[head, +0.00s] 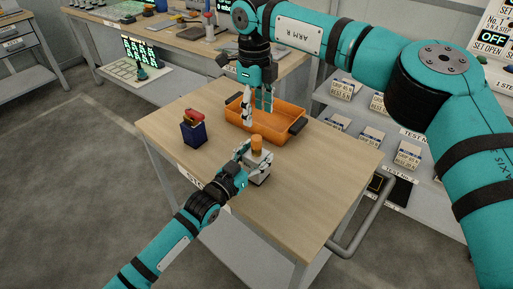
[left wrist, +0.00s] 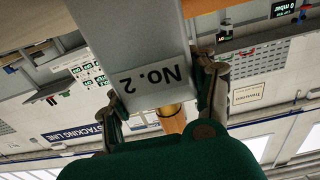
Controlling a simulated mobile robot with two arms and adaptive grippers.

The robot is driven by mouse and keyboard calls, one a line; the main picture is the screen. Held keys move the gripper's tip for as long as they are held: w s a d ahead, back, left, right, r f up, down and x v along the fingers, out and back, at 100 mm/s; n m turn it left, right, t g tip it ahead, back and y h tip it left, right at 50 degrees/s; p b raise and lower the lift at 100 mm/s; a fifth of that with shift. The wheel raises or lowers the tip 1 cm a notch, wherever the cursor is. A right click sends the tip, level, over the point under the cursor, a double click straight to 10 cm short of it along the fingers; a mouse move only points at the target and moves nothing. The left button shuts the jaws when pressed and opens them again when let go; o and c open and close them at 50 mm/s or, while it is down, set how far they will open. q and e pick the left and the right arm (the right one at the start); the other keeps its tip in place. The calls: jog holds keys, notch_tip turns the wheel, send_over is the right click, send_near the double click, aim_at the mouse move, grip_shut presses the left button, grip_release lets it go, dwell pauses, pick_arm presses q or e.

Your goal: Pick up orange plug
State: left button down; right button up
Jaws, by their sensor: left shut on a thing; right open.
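The orange plug (head: 256,143) stands upright on top of a small grey block (head: 260,176) on the wooden table. In the left wrist view the plug (left wrist: 172,119) shows inverted below the block (left wrist: 150,78), which is labelled NO. 2. My left gripper (head: 254,159) is shut on the block, with one finger on each side of it. The plug's lower end is hidden.
The orange tray (head: 285,110) with dark handles sits at the back of the table (head: 310,180). A dark blue box (head: 193,134) with a red item (head: 194,116) on top stands at left. The table's right and front parts are clear. A metal handle (head: 358,232) runs along the right edge.

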aim_at(256, 138)
jog(key=f+m+t, duration=0.1)
jog(key=m, duration=0.4)
jog(key=f+m+t, duration=0.1)
jog(key=f+m, duration=0.1)
jog(key=m, duration=0.3)
jog(key=s+a+f+m+t+h, duration=0.1)
jog(key=m+t, duration=0.1)
jog(key=m, duration=0.3)
jog(key=shift+s+a+f, duration=0.1)
jog(key=shift+f, duration=0.1)
jog(key=shift+s+d+x, duration=0.15)
jog(key=shift+x, duration=1.25)
jog(key=shift+s+d+x, duration=0.15)
jog(key=shift+x, duration=1.2)
grip_shut()
